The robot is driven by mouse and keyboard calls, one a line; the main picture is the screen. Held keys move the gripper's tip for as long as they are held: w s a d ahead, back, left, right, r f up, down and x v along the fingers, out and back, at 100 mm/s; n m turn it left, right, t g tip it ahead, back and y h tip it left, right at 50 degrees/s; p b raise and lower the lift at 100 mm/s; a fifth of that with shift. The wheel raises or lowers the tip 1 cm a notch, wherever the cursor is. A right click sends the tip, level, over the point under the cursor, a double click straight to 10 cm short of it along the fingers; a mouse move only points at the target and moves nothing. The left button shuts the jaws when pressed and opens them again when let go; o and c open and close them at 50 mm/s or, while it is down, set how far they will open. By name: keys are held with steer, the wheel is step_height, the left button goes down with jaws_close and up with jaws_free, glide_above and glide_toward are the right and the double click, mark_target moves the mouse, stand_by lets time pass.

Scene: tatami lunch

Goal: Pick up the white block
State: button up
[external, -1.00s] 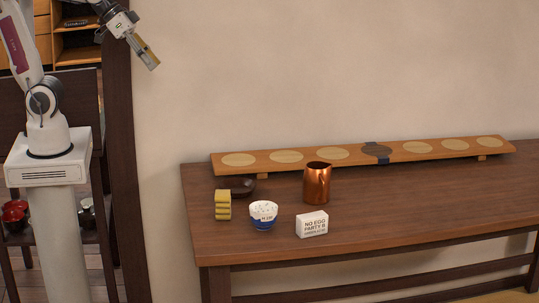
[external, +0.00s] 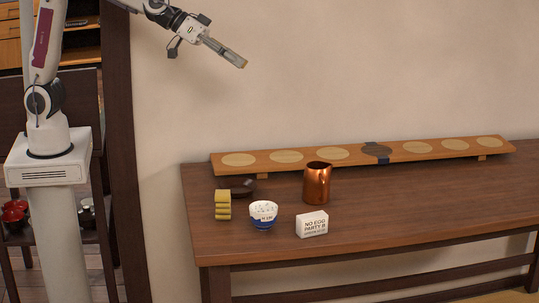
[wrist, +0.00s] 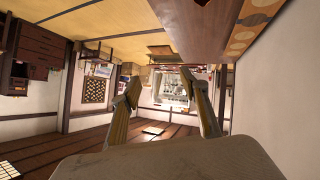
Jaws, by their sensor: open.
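The white block (external: 312,225) stands on the brown table near its front edge, with dark printed lettering on its front face. My gripper (external: 240,62) is up in the air against the wall, well above the table and to the upper left of the block. In the wrist view my gripper (wrist: 166,98) shows two fingers spread apart with nothing between them. The white block is not visible in the wrist view.
A copper mug (external: 317,184) stands just behind the block. A white and blue cup (external: 264,215), a yellow stacked piece (external: 223,205) and a dark bowl (external: 241,187) are to its left. A raised wooden board (external: 410,152) runs along the back. The table's right (external: 430,205) is clear.

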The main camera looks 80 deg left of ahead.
steer(key=w+d+f+t, duration=0.1)
steer(key=w+d+f, duration=0.4)
steer(key=w+d, duration=0.3)
steer(key=n+t+y, duration=0.2)
steer(key=n+y, duration=0.1)
steer(key=y, duration=0.2)
glide_above(311, 215)
steer(key=s, duration=0.3)
step_height(311, 215, down, 19)
steer(key=s+f, duration=0.1)
steer(key=f, duration=0.2)
steer(key=s+d+f+y, duration=0.1)
steer(key=f, duration=0.3)
steer(key=s+f+y, duration=0.1)
steer(key=f, duration=0.3)
steer(key=shift+s+d+n, duration=0.1)
steer(key=shift+d+n, duration=0.15)
steer(key=shift+n, duration=0.05)
steer(key=shift+s+f+g+y, duration=0.3)
steer(key=shift+f+y, duration=0.1)
steer(key=shift+f, duration=0.1)
steer(key=shift+w, duration=0.1)
steer(key=shift+x, duration=1.2)
steer(key=shift+w, duration=0.15)
